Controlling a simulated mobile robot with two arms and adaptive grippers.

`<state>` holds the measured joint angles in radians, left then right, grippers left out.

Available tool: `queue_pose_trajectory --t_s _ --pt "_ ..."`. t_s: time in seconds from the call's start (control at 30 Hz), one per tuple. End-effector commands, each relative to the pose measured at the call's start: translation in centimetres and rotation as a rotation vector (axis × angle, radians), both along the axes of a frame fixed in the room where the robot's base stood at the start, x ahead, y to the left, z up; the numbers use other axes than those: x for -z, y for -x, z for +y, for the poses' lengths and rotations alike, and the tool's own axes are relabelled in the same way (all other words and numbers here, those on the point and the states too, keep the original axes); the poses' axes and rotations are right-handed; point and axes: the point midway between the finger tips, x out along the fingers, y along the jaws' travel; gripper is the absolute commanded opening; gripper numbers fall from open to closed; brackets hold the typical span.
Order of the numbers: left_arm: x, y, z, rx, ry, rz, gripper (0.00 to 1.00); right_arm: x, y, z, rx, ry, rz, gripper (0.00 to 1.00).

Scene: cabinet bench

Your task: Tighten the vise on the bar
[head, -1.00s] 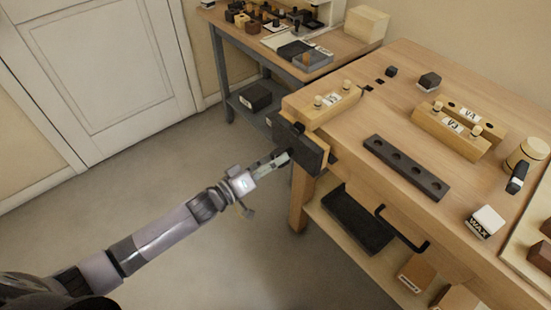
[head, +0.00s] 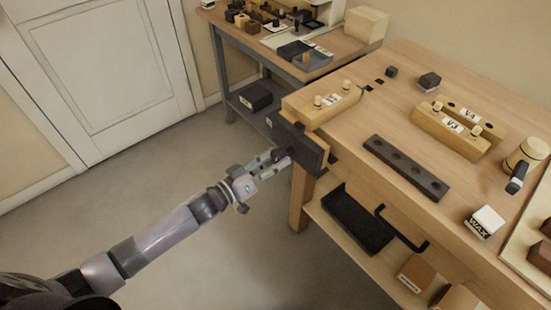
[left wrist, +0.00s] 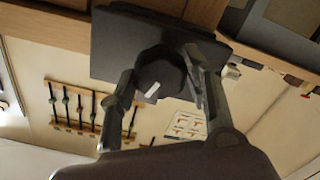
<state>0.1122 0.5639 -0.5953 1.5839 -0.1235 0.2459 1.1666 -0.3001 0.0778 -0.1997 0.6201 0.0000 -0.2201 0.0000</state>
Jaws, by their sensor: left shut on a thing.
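The vise (head: 311,156) is a dark plate on the near left end of the wooden bench. In the left wrist view the plate (left wrist: 112,45) fills the top middle, with a dark round knob (left wrist: 160,72) bearing a white mark. My left gripper (head: 283,157) reaches the plate's front; its fingers (left wrist: 165,85) are shut on the knob, one on each side. A pale wooden bar with two pegs and a label (head: 345,99) lies on the bench top beside the vise. I cannot tell whether the vise touches it. My right gripper is not in view.
The bench top (head: 395,115) holds a dark bar with holes (head: 405,168), pegged blocks marked V3 and V4 (head: 452,130), and a WAX block (head: 485,221). A shelf with a black tray (head: 355,220) is below. A second table (head: 340,48) stands behind; the floor left is clear.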

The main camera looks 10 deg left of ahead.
Motion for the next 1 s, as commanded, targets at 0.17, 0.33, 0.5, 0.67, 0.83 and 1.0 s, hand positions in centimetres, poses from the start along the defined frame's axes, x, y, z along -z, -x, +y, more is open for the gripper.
queue_pose_trajectory --t_s 0.17,0.33,0.5,0.67,0.83,1.0 --pt "0.07 -0.04 -0.03 -0.001 -0.111 -0.086 0.20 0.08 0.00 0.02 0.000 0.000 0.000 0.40" --pt "0.04 -0.10 -0.05 -0.001 -0.264 -0.205 0.20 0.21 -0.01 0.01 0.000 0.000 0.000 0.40" --pt "0.01 -0.10 -0.05 -0.001 -0.276 -0.215 0.20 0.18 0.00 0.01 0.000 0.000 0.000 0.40" --pt "0.05 -0.11 -0.05 -0.001 -0.304 -0.236 0.20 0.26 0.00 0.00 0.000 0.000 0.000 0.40" --pt "0.12 -0.14 -0.11 0.000 -0.491 -0.383 0.20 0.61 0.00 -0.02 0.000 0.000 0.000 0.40" --pt "0.04 -0.16 -0.11 0.000 -0.552 -0.430 0.20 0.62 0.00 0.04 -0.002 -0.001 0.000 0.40"
